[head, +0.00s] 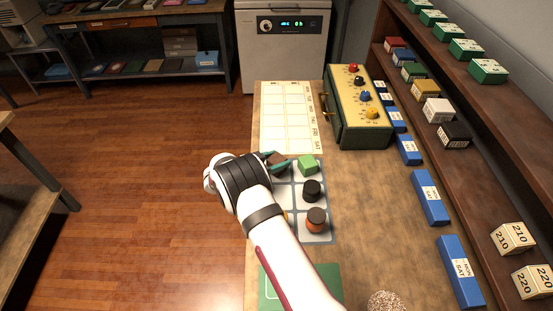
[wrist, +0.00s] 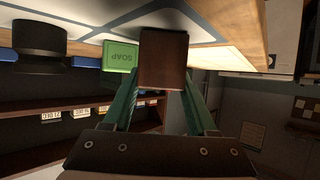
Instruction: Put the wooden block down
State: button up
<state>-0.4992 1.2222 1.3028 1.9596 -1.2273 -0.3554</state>
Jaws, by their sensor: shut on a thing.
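The wooden block (wrist: 163,62) is dark brown and sits between the two teal fingers of my gripper (wrist: 161,88) in the wrist view. In the head view my gripper (head: 282,163) is at the far left part of a pale grid mat (head: 284,197), and the block (head: 279,157) shows only in part beside the fingers. My gripper is shut on the block. I cannot tell whether the block touches the mat.
A green soap block (head: 307,165) stands close right of my gripper on the mat. A black knob-like piece (head: 312,190) and an orange piece with a dark top (head: 316,220) stand nearer. A calendar sheet (head: 288,118) and a knobbed case (head: 358,108) lie beyond.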

jog(key=shift+f, duration=0.1)
jog(key=o, duration=1.4)
